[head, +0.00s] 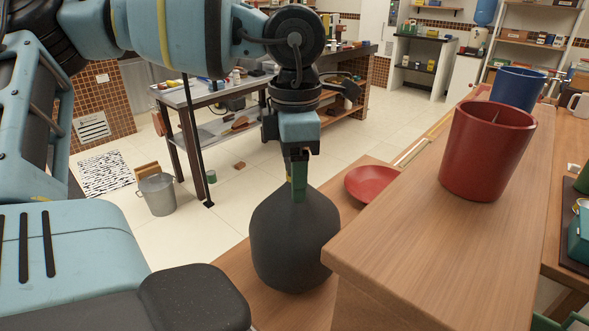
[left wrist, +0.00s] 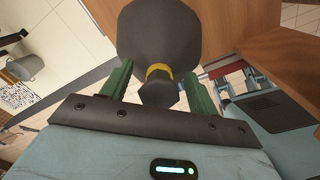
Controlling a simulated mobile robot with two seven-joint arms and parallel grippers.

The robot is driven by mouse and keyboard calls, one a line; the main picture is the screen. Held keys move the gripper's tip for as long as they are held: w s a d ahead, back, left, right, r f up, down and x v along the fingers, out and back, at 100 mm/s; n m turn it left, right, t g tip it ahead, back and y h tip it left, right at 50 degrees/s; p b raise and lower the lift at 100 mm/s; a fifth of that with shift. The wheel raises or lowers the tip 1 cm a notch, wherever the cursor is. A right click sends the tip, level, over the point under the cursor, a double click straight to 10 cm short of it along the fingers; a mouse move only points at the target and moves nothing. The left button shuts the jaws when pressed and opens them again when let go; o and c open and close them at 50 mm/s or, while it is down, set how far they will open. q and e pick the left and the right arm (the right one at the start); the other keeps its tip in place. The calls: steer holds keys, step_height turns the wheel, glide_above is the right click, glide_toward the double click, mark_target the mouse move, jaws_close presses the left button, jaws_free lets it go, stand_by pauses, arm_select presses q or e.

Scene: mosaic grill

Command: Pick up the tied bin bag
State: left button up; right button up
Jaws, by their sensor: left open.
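The tied bin bag (head: 293,248) is dark grey and rounded, and stands upright on a lower wooden surface in the head view. In the left wrist view the bag (left wrist: 160,35) shows a yellow tie around its neck, with a dark knotted top beyond the tie. My left gripper (head: 299,190) points down over the bag's top and hides the neck in the head view. In the left wrist view the left gripper (left wrist: 158,88) is open, with one green finger on each side of the neck. Whether either finger touches it I cannot tell. My right gripper is not in view.
A raised wooden counter (head: 440,255) stands close to the bag's right, bearing a red cup (head: 487,150) and a blue cup (head: 517,88). A red bowl (head: 371,184) lies just behind the bag. A grey bucket (head: 158,194) stands on the open tiled floor at left.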

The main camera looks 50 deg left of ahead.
arm_select(q)
jaws_close()
stand_by(0.4)
steer(key=shift+r, duration=0.1)
steer(key=shift+r, duration=1.6)
steer(key=shift+s+r, duration=0.1)
steer(key=shift+s, duration=0.05)
steer(key=s+a+r+b, duration=0.1)
steer(key=s, duration=1.4)
steer(key=shift+s+a+r, duration=0.2)
steer(key=shift+s, duration=0.1)
